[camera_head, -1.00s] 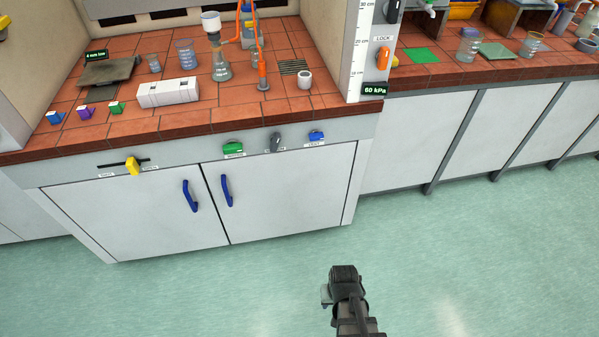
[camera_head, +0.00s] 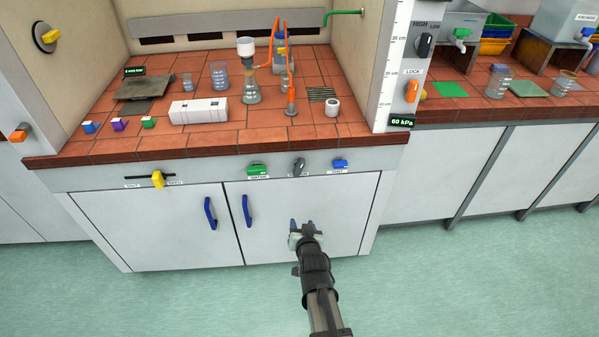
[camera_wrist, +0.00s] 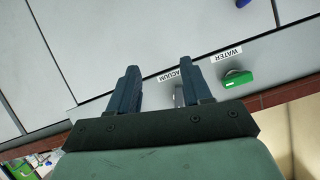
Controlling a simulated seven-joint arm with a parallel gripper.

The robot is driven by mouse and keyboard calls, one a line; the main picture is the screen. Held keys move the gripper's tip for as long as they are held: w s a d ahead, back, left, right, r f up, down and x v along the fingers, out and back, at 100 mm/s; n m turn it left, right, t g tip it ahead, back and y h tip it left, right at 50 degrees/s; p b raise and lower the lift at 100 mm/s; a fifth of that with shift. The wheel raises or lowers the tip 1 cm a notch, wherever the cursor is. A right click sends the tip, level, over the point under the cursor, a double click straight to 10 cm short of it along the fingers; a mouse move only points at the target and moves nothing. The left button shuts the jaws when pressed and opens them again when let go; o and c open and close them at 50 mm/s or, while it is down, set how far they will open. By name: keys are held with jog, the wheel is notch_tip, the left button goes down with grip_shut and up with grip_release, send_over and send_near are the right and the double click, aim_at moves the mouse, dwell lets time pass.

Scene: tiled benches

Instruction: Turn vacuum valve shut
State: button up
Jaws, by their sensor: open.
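The vacuum valve is a grey knob (camera_head: 298,167) on the cabinet's front panel, between a green knob and a blue knob. Its handle looks slightly tilted in the head view. In the wrist view the grey knob (camera_wrist: 179,96) shows beyond the gripper, beside the inner face of the right finger, with its VACUUM label partly hidden by that finger. My gripper (camera_head: 302,225) is open and empty, below the knob and in front of the right cabinet door. Its two dark blue fingers also show in the wrist view (camera_wrist: 159,72), spread apart. No contact with the knob is visible.
The green WATER knob (camera_head: 257,169) is left of the valve and the blue knob (camera_head: 340,164) is right. A yellow slider (camera_head: 158,180) and blue door handles (camera_head: 210,213) stick out farther left. The tiled bench edge (camera_head: 230,142) overhangs above. The floor in front is clear.

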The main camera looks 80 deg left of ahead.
aim_at(299, 170)
notch_tip(299, 170, up, 8)
jog(key=a+m+y, duration=0.2)
jog(key=y, duration=0.3)
jog(key=a, duration=1.4)
jog(key=shift+w+r, duration=0.15)
jog(key=shift+w, duration=0.25)
jog(key=shift+c, duration=0.3)
grip_shut()
